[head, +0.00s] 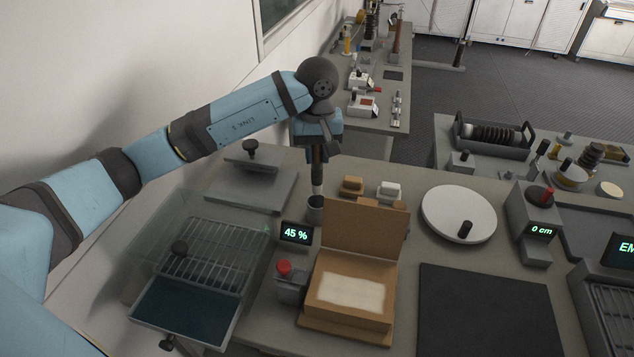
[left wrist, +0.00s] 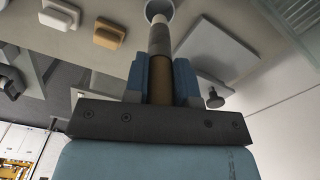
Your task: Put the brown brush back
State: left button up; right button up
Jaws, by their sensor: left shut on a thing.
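My left gripper (head: 317,152) is shut on the brush (head: 317,180), which points straight down. In the left wrist view, the brush's brown handle (left wrist: 161,80) sits between the two blue fingers, with a grey collar and a pale tip beyond them. A small grey cup (head: 315,211) stands directly under the brush; it also shows in the left wrist view (left wrist: 168,5). The pale tip is at the cup's mouth; I cannot tell whether it is inside the rim. My right gripper is not in view.
A brown block (head: 351,186) and a white block (head: 389,191) lie right of the cup. An open cardboard-coloured box (head: 364,226) and a 45 % display (head: 296,233) stand in front. A glass-lidded rack tank (head: 195,270) is at left. A round white plate (head: 458,212) is at right.

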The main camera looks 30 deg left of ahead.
aim_at(317, 181)
pick_arm(q)
notch_tip(317, 181, down, 5)
jog(key=shift+f, duration=1.8)
jog(key=shift+f, duration=0.2)
jog(key=o, duration=0.9)
jog(key=shift+r, duration=0.1)
